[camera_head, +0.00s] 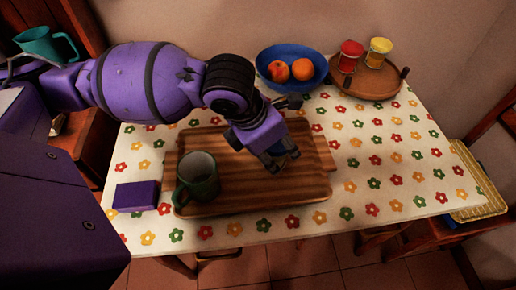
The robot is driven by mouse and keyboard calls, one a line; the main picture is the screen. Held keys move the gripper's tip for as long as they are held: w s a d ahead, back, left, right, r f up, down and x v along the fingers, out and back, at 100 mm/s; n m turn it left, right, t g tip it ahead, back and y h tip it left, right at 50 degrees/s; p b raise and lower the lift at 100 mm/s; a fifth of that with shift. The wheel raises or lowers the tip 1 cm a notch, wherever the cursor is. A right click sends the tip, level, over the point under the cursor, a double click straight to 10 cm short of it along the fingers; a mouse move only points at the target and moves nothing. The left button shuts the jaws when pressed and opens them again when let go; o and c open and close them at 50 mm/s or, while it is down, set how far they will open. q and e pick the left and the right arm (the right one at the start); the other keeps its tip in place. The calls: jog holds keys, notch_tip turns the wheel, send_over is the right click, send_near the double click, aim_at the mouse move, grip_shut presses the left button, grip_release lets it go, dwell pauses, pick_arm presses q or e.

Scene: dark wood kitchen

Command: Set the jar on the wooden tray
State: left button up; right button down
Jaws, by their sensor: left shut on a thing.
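The wooden tray (245,205) is rectangular with raised edges and lies on the table. A dark green mug (198,178) stands on its left part. My left gripper (282,160) points down over the right part of the tray. It is shut on a small dark thing that its fingers mostly hide, so I cannot tell whether this is the jar or whether it touches the tray. A red jar-like container (350,55) and a yellow one (378,52) stand on a round wooden tray (368,88) at the back right. My right gripper is out of view.
A blue bowl (304,53) with orange-red fruit stands at the back. A purple box (136,196) lies left of the tray. The flowered tablecloth (400,170) is clear on the right. A teal mug (42,44) stands far left.

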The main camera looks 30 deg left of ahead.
pick_arm(q)
jog(key=shift+f, duration=0.2)
jog(key=o, duration=1.5)
jog(key=shift+f, duration=0.1)
jog(key=p+v, duration=0.2)
jog(key=v, duration=1)
jog(key=shift+p, duration=0.4)
